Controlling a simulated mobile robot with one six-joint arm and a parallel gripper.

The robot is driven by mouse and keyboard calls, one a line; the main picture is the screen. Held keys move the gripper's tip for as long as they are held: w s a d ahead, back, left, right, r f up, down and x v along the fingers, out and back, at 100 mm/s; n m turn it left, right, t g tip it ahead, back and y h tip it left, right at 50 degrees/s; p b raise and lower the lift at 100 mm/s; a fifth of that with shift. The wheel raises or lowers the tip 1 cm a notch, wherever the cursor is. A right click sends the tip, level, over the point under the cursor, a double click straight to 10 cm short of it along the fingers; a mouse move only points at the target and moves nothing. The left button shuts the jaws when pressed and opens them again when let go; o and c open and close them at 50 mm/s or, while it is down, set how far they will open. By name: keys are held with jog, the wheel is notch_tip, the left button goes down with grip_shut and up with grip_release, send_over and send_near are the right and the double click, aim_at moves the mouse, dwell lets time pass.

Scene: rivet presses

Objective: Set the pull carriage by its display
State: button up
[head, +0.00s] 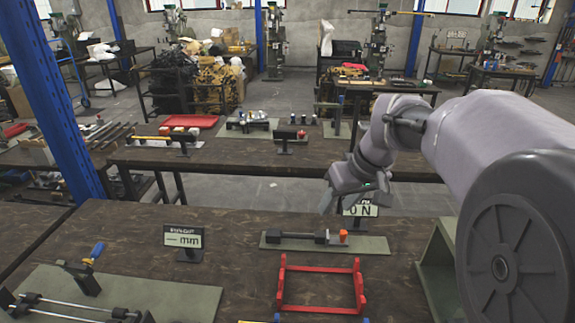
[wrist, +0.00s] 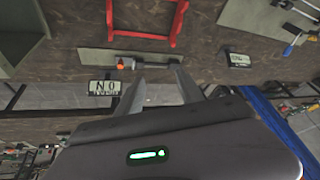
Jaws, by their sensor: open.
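A dark slide device, which looks like the pull carriage (head: 322,236), lies along a green base plate (head: 375,245), with an orange piece (head: 343,236) at its right end. In the wrist view the plate (wrist: 90,60) and the orange piece (wrist: 120,66) appear upside down. A small display (head: 360,209) behind the plate reads 0 N; its top is partly covered by my gripper, and it also shows in the wrist view (wrist: 104,87). My gripper (head: 335,205) is open and empty, above the table's far edge, apart from the carriage. Its fingers (wrist: 158,85) point toward the plate.
A red frame (head: 282,290) stands in front of the plate. A second display (head: 184,241) at left shows dashes and mm. A green fixture (head: 60,290) with rods and a blue-handled clamp lies at lower left. A green box-like stand (head: 433,265) is at right.

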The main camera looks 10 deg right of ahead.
jog(key=w+d+f+n, duration=0.2)
jog(key=w+d+f, duration=0.4)
jog(key=w+d, duration=0.3)
jog(key=n+p, duration=0.1)
jog(key=n, duration=0.1)
send_near(345, 232)
jog(key=shift+g, duration=0.3)
jog(key=b+x, duration=0.5)
jog(key=x, duration=0.4)
jog(key=shift+w+a, duration=0.1)
jog(key=shift+w, duration=0.1)
grip_shut()
